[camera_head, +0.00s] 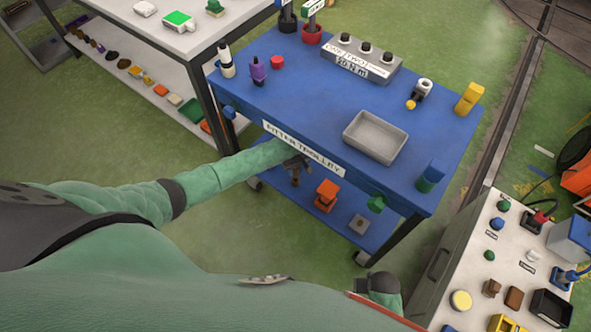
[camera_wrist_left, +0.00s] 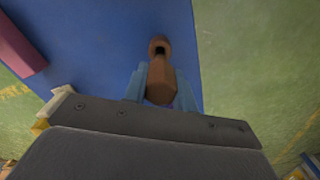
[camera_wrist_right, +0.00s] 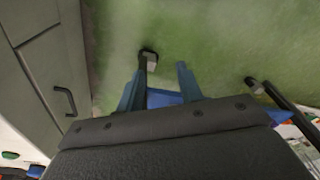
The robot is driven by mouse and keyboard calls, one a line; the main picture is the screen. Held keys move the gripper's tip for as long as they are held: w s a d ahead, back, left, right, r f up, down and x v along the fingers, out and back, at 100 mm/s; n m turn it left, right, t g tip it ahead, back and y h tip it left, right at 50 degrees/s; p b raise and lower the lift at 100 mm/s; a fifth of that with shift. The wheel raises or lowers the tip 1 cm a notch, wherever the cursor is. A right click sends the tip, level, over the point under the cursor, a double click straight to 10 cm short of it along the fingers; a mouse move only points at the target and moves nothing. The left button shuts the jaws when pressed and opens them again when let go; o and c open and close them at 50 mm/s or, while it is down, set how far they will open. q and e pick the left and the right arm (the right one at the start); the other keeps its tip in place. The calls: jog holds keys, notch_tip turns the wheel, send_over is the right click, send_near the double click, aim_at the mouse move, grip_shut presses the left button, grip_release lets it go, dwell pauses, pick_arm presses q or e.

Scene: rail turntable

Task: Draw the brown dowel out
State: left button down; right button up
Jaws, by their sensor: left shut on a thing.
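The brown dowel (camera_wrist_left: 160,82) shows in the left wrist view between the two blue fingertips of my left gripper (camera_wrist_left: 161,88), which is shut on it. Its wide faceted end faces the camera. Its far end meets a brown part with a dark opening against a blue surface; I cannot tell whether it is still seated there. My right gripper (camera_wrist_right: 157,88) is open and empty in the right wrist view.
On the trolley top stand a grey tray (camera_head: 375,137), a grey box with knobs (camera_head: 355,60) and several small coloured parts. An orange object (camera_head: 326,195) is on its lower shelf. A grey cabinet (camera_head: 465,255) stands at the right.

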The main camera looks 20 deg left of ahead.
pick_arm(q)
jog(key=shift+r, duration=0.15)
jog(key=shift+r+p, duration=0.2)
jog(key=shift+p, duration=0.2)
pick_arm(e)
jog(key=shift+s+d+f, duration=0.15)
jog(key=shift+s+f, duration=0.05)
jog(key=shift+f, duration=0.45)
jog(key=shift+s+d+f, duration=0.1)
jog(key=shift+s+f, duration=0.1)
jog(key=shift+f, duration=0.45)
